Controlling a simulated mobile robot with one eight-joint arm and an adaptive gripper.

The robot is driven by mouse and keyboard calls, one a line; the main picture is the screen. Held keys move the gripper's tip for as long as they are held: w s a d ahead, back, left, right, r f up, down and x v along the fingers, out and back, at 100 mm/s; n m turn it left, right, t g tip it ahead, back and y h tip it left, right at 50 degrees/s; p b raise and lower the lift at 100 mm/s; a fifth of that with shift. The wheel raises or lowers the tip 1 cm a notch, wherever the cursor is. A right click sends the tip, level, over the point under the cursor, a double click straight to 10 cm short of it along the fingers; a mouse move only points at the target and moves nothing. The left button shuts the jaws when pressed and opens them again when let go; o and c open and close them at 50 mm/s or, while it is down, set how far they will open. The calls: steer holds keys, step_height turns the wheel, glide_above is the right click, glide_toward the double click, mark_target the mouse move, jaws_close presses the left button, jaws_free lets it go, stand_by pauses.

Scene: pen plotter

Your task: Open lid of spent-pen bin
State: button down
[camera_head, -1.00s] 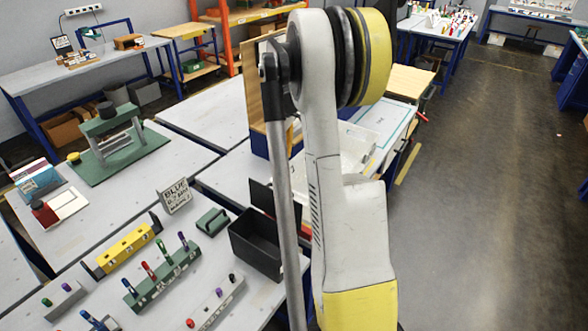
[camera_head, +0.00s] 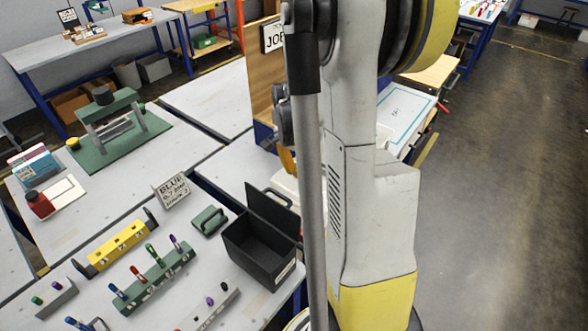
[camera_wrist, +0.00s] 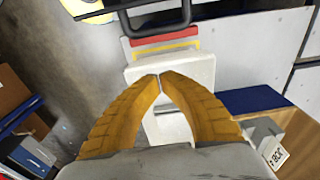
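The black spent-pen bin (camera_head: 250,256) stands at the right front of the grey table in the head view. Its lid (camera_head: 270,214) stands up along the back right edge, with a loop handle at its top, and the dark inside shows. My gripper (camera_wrist: 160,76) has its two orange fingers meeting at the tips in the wrist view, with nothing between them. In the head view only a bit of an orange finger (camera_head: 286,160) shows beside my arm, beyond the bin. A black loop handle (camera_wrist: 157,32), likely the lid's, shows at the top of the wrist view, apart from the fingertips.
A green block (camera_head: 209,221) lies left of the bin, near a BLUE sign (camera_head: 172,190). A green rack (camera_head: 160,279) and a yellow rack (camera_head: 123,245) stand farther left. A wooden board with a JOB sign (camera_head: 272,36) rises behind. Open floor lies to the right.

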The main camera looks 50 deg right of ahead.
mark_target(282, 195)
steer(key=a+f+b, duration=0.1)
steer(key=a+f, duration=0.2)
steer(key=f, duration=0.2)
steer(key=shift+f, duration=0.4)
steer(key=shift+s+a, duration=0.1)
steer(key=shift+s, duration=0.05)
steer(key=a, duration=0.1)
steer(key=a+r+h, duration=0.1)
steer(key=shift+s+a+r+b, duration=0.1)
steer(key=shift+a+r+b, duration=0.2)
steer(key=shift+a+b, duration=0.1)
steer(key=shift+d, duration=0.1)
